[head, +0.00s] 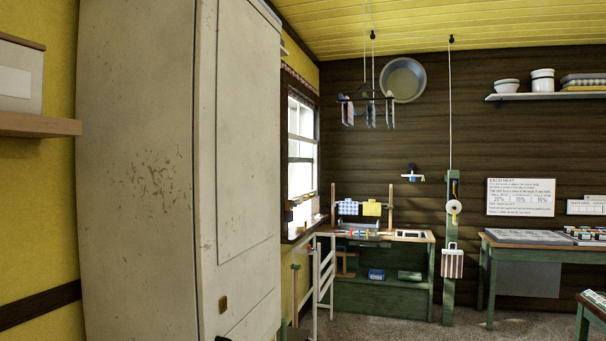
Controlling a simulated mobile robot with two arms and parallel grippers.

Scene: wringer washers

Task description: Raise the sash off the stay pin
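The window (301,160) is in the left wall, past a tall cream cabinet, and I see it at a steep angle. Its white sash (302,145) has bars across bright panes. The near side of the window is partly hidden behind the cabinet. I cannot make out the stay pin at this distance, nor whether the sash rests on it. Neither of my grippers shows in the head view.
The tall cabinet (150,170) fills the left foreground. Beyond it stand a white rack (325,275) and a green bench (380,300) near the window. A green post (449,270) and green table (530,253) stand right. Grey carpet (400,329) lies between.

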